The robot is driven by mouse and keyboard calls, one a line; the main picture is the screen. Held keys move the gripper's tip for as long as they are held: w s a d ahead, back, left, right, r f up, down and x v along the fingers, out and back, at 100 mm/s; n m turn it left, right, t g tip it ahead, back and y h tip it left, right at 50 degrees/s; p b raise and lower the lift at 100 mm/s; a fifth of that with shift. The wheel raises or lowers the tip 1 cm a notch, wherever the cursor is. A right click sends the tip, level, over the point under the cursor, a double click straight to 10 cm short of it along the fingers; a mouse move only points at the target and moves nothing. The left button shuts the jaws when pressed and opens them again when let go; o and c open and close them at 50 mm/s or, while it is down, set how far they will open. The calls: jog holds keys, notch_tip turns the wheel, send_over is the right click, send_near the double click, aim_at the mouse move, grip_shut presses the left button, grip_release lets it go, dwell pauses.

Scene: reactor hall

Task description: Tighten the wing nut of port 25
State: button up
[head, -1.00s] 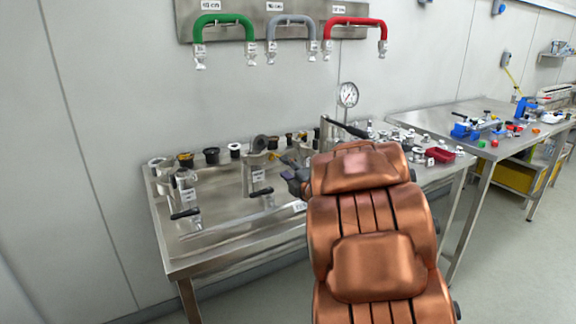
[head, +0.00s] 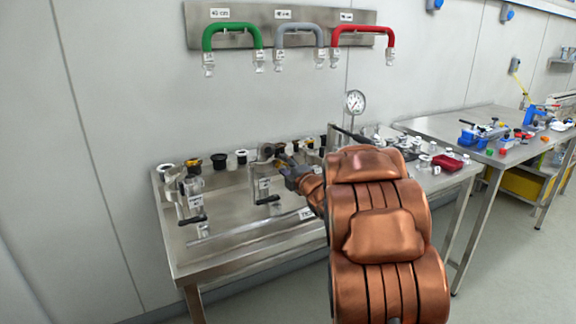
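My copper-coloured arm reaches over the steel table (head: 225,258) in the head view. My gripper (head: 284,165) is at the arm's far end, dark and small, close to an upright metal fitting (head: 264,185) with a label and a black handle. A dark round part (head: 269,150) sits on top of this fitting, beside the fingertips. I cannot tell whether the fingers touch it or are open or shut. The label is too small to read, so I cannot tell which port is 25. No wing nut shows clearly.
Another labelled fitting with a black handle (head: 191,200) stands to the left. Several caps (head: 219,161) line the table's back. A pressure gauge (head: 355,101) stands behind my arm. A red tray (head: 447,163) and small parts lie to the right. Green, grey and red hoses hang on the wall.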

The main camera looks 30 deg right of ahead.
grip_shut()
jog(key=shift+d, duration=0.3)
jog(key=shift+a+m, duration=0.4)
jog(key=shift+m, duration=0.4)
jog(key=m, duration=0.2)
jog(key=shift+a+m, duration=0.15)
jog(key=shift+m, duration=0.25)
jog(key=shift+f+m+p, duration=0.15)
jog(key=shift+m+p, duration=0.15)
jog(key=shift+m, duration=0.9)
